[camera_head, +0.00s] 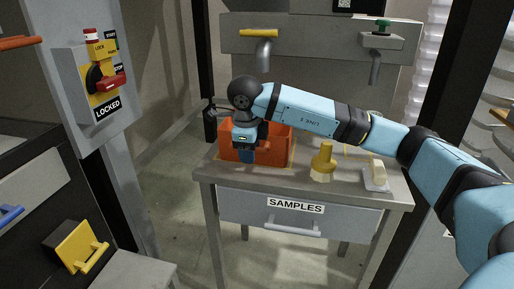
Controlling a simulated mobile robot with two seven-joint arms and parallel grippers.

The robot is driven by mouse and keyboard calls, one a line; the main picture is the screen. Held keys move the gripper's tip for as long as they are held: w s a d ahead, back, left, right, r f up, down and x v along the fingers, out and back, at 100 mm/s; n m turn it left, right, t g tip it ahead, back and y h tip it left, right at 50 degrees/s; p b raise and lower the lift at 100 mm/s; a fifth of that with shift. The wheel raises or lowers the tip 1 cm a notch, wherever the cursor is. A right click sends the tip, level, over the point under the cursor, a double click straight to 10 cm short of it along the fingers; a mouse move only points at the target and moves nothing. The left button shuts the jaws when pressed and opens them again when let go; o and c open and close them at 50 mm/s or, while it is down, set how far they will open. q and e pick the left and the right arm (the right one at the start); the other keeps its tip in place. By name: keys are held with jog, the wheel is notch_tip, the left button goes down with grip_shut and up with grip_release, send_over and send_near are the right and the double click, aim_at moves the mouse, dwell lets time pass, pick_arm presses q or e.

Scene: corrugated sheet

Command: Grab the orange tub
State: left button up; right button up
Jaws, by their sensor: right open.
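The orange tub (276,148) stands on the left part of a grey table that has a drawer labelled SAMPLES. My right arm reaches in from the right, over the table, and bends down at the tub. My right gripper (247,157) points down at the tub's front left side and overlaps it in the picture. It is open. Its fingertips are small and dark here, and I cannot tell whether they touch the tub wall. My left gripper does not show.
A yellow knobbed piece (322,160) and a pale block on a small plate (377,175) stand on the table (300,178) right of the tub. Taps (263,50) hang on the wall behind. A lock-out switch panel (104,82) stands at left.

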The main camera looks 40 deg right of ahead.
jog(key=shift+f, duration=0.1)
grip_shut()
